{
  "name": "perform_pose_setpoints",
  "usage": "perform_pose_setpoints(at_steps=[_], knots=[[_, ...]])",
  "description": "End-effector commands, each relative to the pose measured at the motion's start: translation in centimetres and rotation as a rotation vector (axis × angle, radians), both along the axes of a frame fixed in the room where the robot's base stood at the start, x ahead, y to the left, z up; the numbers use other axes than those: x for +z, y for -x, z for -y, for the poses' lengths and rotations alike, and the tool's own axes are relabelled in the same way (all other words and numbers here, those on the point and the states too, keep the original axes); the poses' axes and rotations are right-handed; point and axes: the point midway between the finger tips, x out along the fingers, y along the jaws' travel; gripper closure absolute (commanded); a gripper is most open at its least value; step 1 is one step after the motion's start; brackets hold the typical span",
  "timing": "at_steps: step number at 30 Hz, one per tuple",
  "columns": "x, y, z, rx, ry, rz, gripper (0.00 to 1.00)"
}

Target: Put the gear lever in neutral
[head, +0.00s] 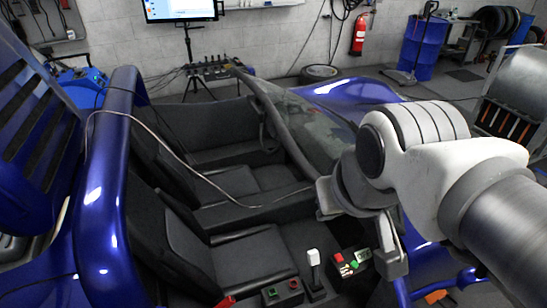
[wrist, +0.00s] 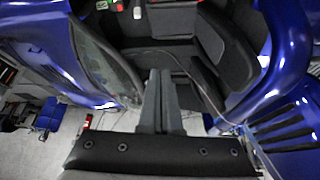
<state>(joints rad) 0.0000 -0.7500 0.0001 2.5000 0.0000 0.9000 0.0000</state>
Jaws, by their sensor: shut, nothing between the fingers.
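The gear lever (head: 313,258) has a white knob on a dark shaft and stands between the two button boxes near the front seat in the head view. It looks about upright; its gear position cannot be read. In the wrist view its white knob (wrist: 137,12) shows at the top edge. My gripper (wrist: 159,73) is shut and empty, its fingers together over the car's cabin and apart from the lever. In the head view my wrist is above and to the right of the lever, and the fingertips are hard to make out.
A box with red and green buttons (head: 350,262) stands just right of the lever, and another button box (head: 283,292) just left. A black seat (head: 235,255) is left of these. The windscreen (head: 310,125) and a loose cable (head: 215,188) are beyond.

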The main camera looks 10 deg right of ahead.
Motion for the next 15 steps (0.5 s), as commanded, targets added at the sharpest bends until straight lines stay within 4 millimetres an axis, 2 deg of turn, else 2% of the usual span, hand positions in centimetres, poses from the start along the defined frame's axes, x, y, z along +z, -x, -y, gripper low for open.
perform_pose_setpoints(at_steps=[5, 8, 11, 15], knots=[[-0.2, -0.1, 0.0, 0.000, 0.002, -0.005, 1.00], [-1.1, -0.6, 0.3, -0.002, 0.014, -0.030, 1.00], [-2.9, -1.4, 0.8, -0.008, 0.043, -0.079, 1.00], [-6.1, -3.4, 1.8, -0.021, 0.107, -0.171, 1.00]])
